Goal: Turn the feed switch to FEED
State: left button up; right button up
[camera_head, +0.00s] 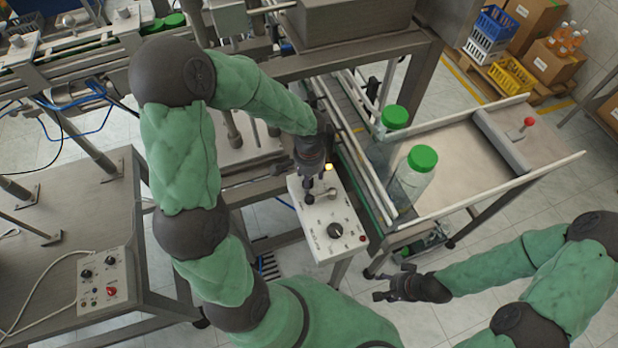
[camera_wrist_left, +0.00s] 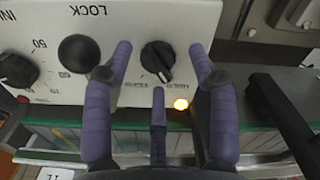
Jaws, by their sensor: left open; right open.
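The feed switch (camera_wrist_left: 158,56) is a black rotary knob on the white control box (camera_head: 315,246). In the left wrist view its printed labels appear upside down below it, and its white mark points down and slightly right, seemingly to the HOLD side. My left gripper (camera_head: 309,190) is open over the far end of the box. In the wrist view its purple fingers stand on both sides of the switch, with a third finger below; contact cannot be told. In the head view the gripper hides the switch. My right gripper (camera_head: 388,289) is open and empty, right of the box.
A ball-topped lever (camera_wrist_left: 78,54) marked LOCK stands close beside the left finger. A numbered dial (camera_head: 335,230) and a lit yellow lamp (camera_head: 329,167) are on the box.

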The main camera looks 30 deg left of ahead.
pick_arm(q)
jog(key=shift+f, duration=0.1)
jog(key=c, duration=1.1)
